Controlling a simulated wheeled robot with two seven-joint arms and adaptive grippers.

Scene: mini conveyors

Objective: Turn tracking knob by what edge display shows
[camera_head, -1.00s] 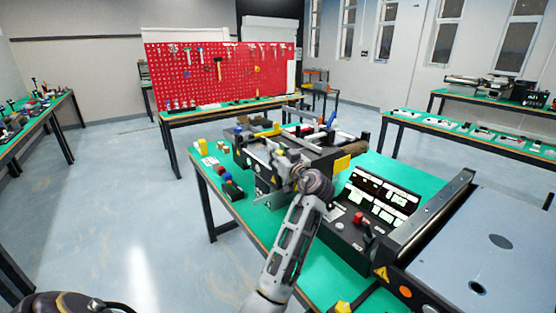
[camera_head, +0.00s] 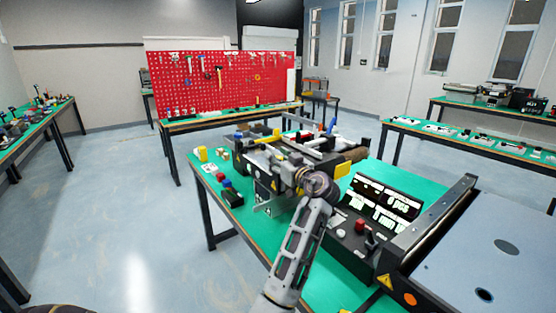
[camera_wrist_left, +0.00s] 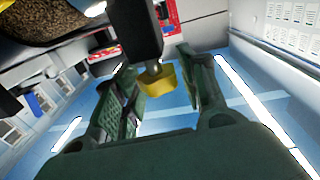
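A yellow tracking knob (camera_wrist_left: 155,82) sits on the end of a dark bar in the left wrist view. My left gripper (camera_wrist_left: 157,72) is open, one finger on each side of the knob, with visible gaps between fingers and knob. In the head view my left gripper (camera_head: 293,168) is at the near side of the mini conveyor (camera_head: 345,141), partly hidden by its wrist; the knob cannot be made out there. A black display panel (camera_head: 384,205) with lit white readouts stands right of my arm; its text is too small to read. My right gripper is out of view.
The conveyor stands on a green-topped table (camera_head: 225,212). A control box (camera_head: 343,252) with a red button (camera_head: 360,225) and a large grey plate machine (camera_head: 490,250) are at right. Small blocks and a black bin (camera_head: 232,198) lie at left. Floor left is clear.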

